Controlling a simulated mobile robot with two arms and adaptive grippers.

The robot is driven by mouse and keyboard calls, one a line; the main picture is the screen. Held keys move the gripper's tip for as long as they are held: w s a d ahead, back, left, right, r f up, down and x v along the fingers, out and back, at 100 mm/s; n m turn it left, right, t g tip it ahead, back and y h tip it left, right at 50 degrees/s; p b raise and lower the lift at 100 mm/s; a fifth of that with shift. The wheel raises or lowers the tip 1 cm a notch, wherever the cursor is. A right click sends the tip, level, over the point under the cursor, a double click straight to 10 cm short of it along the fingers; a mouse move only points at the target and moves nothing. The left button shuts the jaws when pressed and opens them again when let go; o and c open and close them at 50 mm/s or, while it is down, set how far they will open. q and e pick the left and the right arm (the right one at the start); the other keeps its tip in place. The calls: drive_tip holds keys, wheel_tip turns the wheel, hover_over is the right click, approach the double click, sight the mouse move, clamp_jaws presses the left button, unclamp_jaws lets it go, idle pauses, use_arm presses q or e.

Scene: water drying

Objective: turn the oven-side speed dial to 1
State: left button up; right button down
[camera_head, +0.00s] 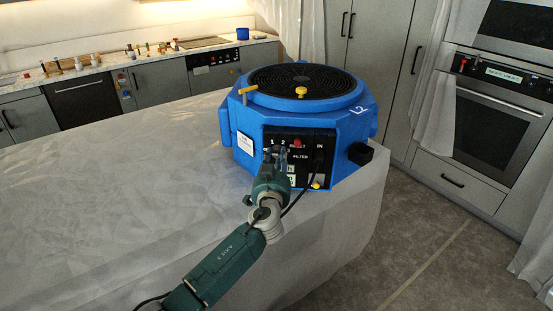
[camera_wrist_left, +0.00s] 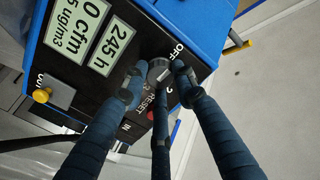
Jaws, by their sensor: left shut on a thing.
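The blue machine (camera_head: 236,128) with a round black top grille stands on the covered table. Its black front panel (camera_head: 310,140) carries "1", "2", "RESET" and "IN" markings. The round grey speed dial (camera_wrist_left: 159,69) shows in the left wrist view, near "OFF" and "2" labels; where it points is hard to tell. My left gripper (camera_wrist_left: 158,82) has its dark blue fingers around the dial, shut on it. In the head view my left gripper (camera_head: 275,157) is at the panel's upper left and hides the dial. My right gripper is not in view.
The table's pale plastic sheet (camera_head: 110,185) is clear to the left. A yellow-knobbed part (camera_wrist_left: 42,95) and a red reset button (camera_head: 297,143) are on the panel. A black block (camera_head: 361,153) sticks out at the machine's right. The oven (camera_head: 490,125) stands at the far right.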

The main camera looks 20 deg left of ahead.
use_arm(q)
drive_tip(key=shift+r+m+b, duration=0.15)
drive_tip(key=shift+m+b, duration=0.3)
drive_tip(key=shift+m, duration=0.75)
drive_tip(key=m, duration=0.2)
drive_tip(key=shift+d+m, duration=0.1)
drive_tip(key=shift+m, duration=0.3)
drive_tip(key=m, duration=0.5)
drive_tip(key=shift+r+m, duration=0.1)
drive_tip(key=shift+m, duration=0.2)
drive_tip(key=o, duration=1.1)
drive_tip(key=shift+d, duration=0.1)
drive_tip(key=shift+o, duration=0.4)
drive_tip(key=shift+w+d, duration=0.1)
drive_tip(key=shift+f, duration=0.2)
